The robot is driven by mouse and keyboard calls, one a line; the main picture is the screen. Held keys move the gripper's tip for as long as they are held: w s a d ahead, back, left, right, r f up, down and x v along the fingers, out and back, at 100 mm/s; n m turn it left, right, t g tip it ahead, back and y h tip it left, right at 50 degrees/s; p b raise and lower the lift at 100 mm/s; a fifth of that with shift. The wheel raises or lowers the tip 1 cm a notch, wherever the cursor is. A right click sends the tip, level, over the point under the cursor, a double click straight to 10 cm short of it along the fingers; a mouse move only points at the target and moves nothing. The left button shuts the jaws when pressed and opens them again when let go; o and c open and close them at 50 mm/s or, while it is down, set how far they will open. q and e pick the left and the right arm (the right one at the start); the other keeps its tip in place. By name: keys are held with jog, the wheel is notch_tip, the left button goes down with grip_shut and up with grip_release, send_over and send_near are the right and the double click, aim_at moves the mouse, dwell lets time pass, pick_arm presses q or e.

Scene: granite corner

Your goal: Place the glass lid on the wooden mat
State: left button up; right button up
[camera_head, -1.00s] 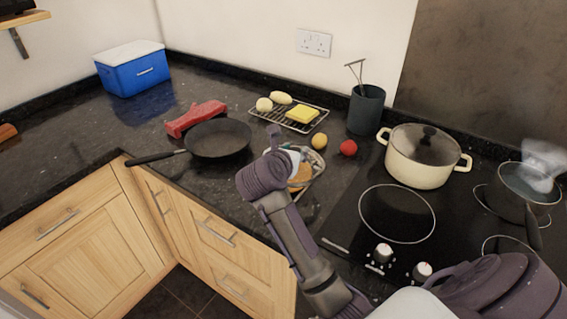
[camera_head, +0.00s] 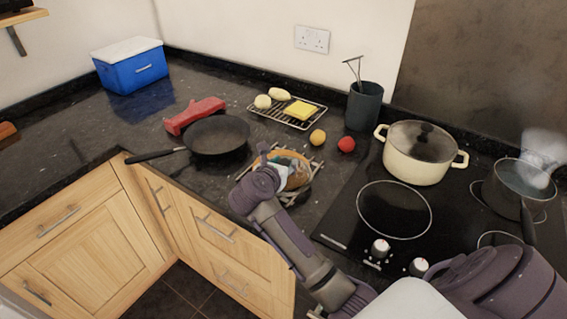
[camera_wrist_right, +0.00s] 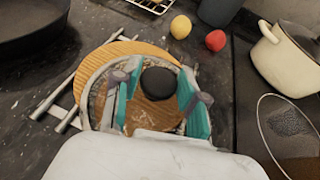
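The glass lid (camera_wrist_right: 98,96) has a pale rim, clear glass and a round black knob (camera_wrist_right: 160,82). My right gripper (camera_wrist_right: 160,75) has its teal fingers on both sides of the knob and looks shut on it; it also shows in the head view (camera_head: 281,158). The round wooden mat (camera_wrist_right: 122,48) lies below the lid, partly seen through the glass, and its edge shows beyond the rim. It also shows in the head view (camera_head: 297,180). I cannot tell whether the lid touches the mat. My left gripper is not in view.
A metal rack (camera_wrist_right: 52,100) lies under the mat. Another rack (camera_head: 266,112) holds food behind.

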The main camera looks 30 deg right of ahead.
jog(key=shift+o, duration=1.4)
jog(key=shift+r, duration=0.15)
jog(key=shift+a+r, duration=0.1)
jog(key=shift+a, duration=0.05)
jog(key=b+v, duration=0.2)
jog(key=v, duration=0.9)
jog(key=shift+s+a+r, duration=0.2)
jog(key=shift+s+a, duration=0.05)
jog(key=shift+s, duration=0.05)
